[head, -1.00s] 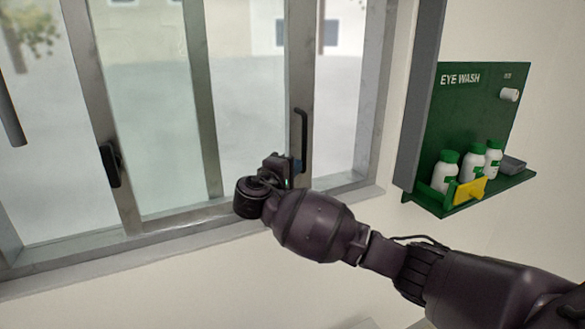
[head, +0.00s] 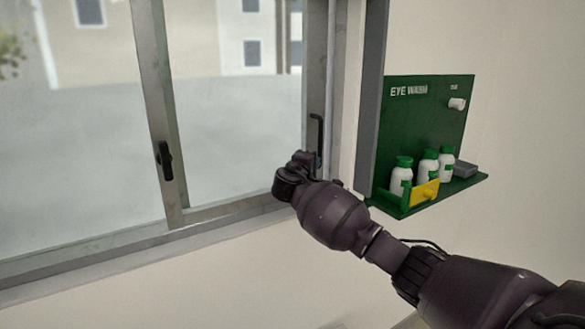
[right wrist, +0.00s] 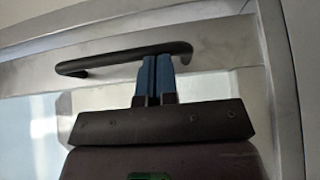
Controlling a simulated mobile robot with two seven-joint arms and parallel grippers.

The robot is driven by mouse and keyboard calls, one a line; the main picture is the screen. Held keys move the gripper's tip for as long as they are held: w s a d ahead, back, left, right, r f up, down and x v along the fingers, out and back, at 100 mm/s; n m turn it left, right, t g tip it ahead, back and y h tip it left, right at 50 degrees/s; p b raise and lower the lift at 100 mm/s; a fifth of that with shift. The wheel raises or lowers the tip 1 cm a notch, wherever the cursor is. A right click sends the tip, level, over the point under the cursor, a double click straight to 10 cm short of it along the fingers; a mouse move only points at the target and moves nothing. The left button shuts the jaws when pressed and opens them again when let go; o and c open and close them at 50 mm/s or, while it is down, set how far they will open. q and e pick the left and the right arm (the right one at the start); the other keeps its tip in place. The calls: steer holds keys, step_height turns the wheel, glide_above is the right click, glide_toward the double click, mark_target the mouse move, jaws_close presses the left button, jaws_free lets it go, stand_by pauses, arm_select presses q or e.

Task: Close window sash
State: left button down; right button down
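The sliding window sash has a grey metal stile (head: 316,60) that stands close beside the right side of the window frame (head: 345,90). I cannot tell whether any thin gap is left there. A black bar handle (head: 318,133) is on this stile, and it spans the upper part of the right wrist view (right wrist: 110,62). My right gripper (head: 318,162) is at the handle's lower part. Its blue fingers (right wrist: 153,62) are together, side by side along the bar, with their tips at the bar's edge; the bar is not between them. My left gripper is not in view.
A green eye wash shelf (head: 440,110) with white bottles (head: 402,176) and a yellow tag (head: 424,192) is on the wall right of the window, near my right arm. Another stile with a dark handle (head: 165,160) stands further left.

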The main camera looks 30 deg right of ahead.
steer(key=d, duration=0.3)
steer(key=shift+r, duration=0.15)
steer(key=shift+d, duration=0.1)
stand_by(0.5)
